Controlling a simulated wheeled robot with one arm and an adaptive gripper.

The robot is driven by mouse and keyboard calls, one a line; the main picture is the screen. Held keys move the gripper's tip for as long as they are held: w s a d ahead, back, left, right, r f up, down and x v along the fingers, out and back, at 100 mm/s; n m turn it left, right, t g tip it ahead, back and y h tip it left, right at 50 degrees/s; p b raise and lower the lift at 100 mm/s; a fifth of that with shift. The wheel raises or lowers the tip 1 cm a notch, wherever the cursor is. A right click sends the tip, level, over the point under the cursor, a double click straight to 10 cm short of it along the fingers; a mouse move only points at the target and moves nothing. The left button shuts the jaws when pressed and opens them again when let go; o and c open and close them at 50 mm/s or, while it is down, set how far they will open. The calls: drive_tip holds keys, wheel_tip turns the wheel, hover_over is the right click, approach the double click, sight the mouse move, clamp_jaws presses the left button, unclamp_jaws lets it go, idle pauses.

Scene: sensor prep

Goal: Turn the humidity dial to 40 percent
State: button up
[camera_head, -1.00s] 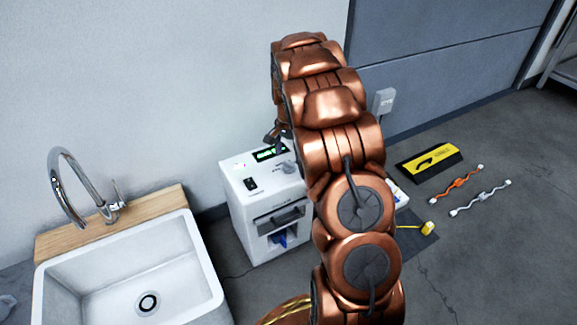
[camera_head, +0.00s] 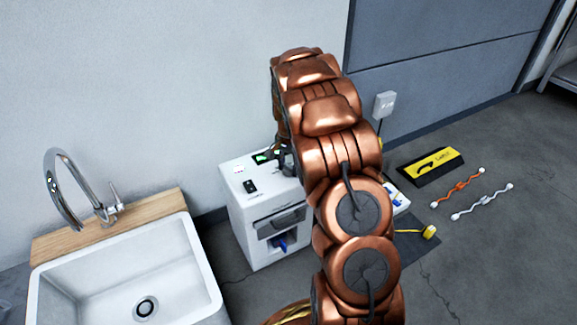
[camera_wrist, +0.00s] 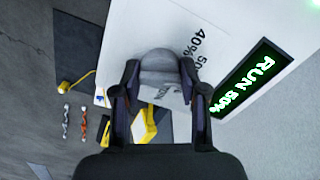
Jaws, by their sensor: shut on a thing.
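The humidity dial (camera_wrist: 160,68) is a grey knob on top of the white machine (camera_head: 240,209). In the wrist view my gripper (camera_wrist: 159,86) has a finger on each side of the dial and is shut on it. Printed marks beside the dial read 40% and 50%, with another mark partly hidden near the fingers. The green display (camera_wrist: 247,80) reads RUN 50%. In the head view my gripper (camera_head: 284,160) is down at the machine's top, and my arm and gripper hide the dial.
A white sink (camera_head: 215,290) with a chrome tap (camera_head: 62,190) stands left of the machine. A black and yellow block (camera_head: 431,167), an orange cable (camera_head: 458,188) and a white cable (camera_head: 482,202) lie on the floor at right. A black switch (camera_head: 250,186) sits on the machine's top.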

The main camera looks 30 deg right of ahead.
drive_tip(key=c, duration=0.3)
drive_tip(key=shift+c, duration=0.2)
drive_tip(key=shift+r+p, duration=0.1)
drive_tip(key=shift+p, duration=0.2)
drive_tip(key=n+p, duration=0.1)
drive_tip(key=p, duration=0.1)
drive_tip(key=n+p, duration=0.1)
drive_tip(key=shift+r+p, duration=0.25)
drive_tip(key=shift+p, duration=0.1)
drive_tip(key=n+p, duration=0.3)
drive_tip(key=shift+f+p, duration=0.1)
drive_tip(key=shift+p, duration=0.2)
drive_tip(key=shift+w+f+n+p, duration=0.1)
drive_tip(key=shift+n+p, duration=0.9)
drive_tip(key=shift+n, duration=0.4)
drive_tip(key=shift+f, duration=0.1)
drive_tip(key=o, duration=1.1)
drive_tip(key=shift+o, duration=0.2)
